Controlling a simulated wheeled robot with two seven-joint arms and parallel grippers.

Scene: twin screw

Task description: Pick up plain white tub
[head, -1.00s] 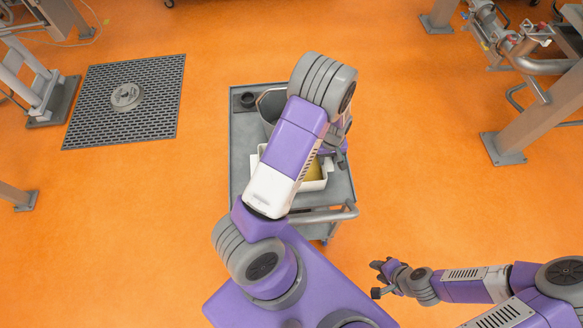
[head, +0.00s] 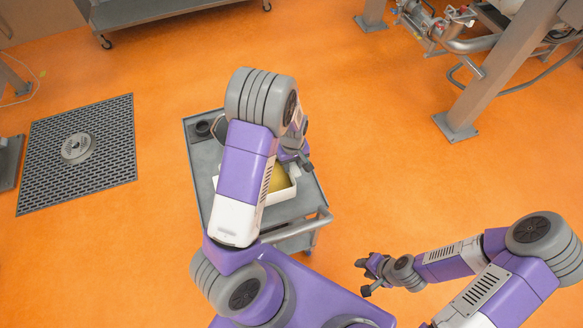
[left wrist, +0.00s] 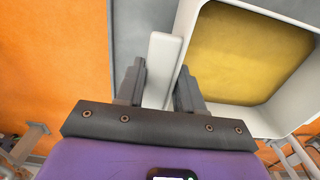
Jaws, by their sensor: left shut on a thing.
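The white tub (head: 284,194) sits on the grey cart, partly hidden behind my left arm. Its inside shows yellow, also in the left wrist view, where the tub (left wrist: 298,112) fills the upper right. My left gripper (left wrist: 160,72) is shut on a white upright edge beside the yellow interior, which looks like part of the tub's rim or side. In the head view my left arm covers much of the tub, and the grip itself is hard to see. My right gripper (head: 368,275) hangs over the floor right of the cart, empty; its fingers look apart.
The grey cart (head: 202,168) has a push handle (head: 300,226) on its near side. A grey container (head: 218,128) and a small dark ring (head: 202,127) are at its far left corner. A floor grate (head: 100,150) lies left. Orange floor is clear around; a metal post (head: 490,90) stands right.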

